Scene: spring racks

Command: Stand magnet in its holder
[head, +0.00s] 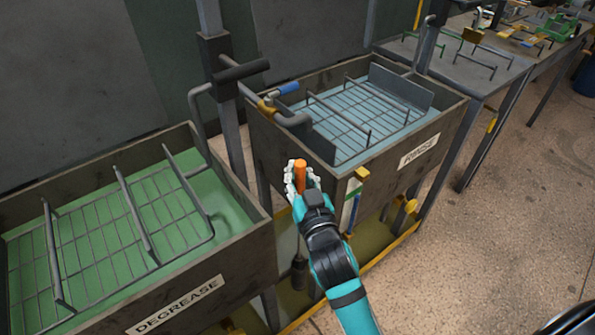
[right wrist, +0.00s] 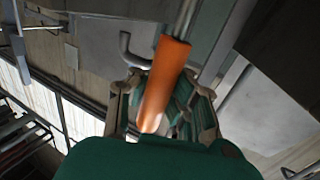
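The magnet has an orange handle (head: 301,172), a thin rod and a dark end (head: 299,272) hanging low between the two tanks. My right gripper (head: 301,186) is around the handle, which sticks up out of its fingers. In the right wrist view the orange handle (right wrist: 163,85) lies between the fingers (right wrist: 160,110), and a grey rod runs on from it. A yellow-topped piece with a blue strip (head: 352,205) is on the rinse tank's near corner; I cannot tell whether it is the holder. My left gripper is not in view.
The degrease tank (head: 235,262) with green liquid stands left, the rinse tank (head: 400,165) with blue liquid stands right. A grey post with a dark handle (head: 243,71) and a bent pipe (head: 295,119) rise close by.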

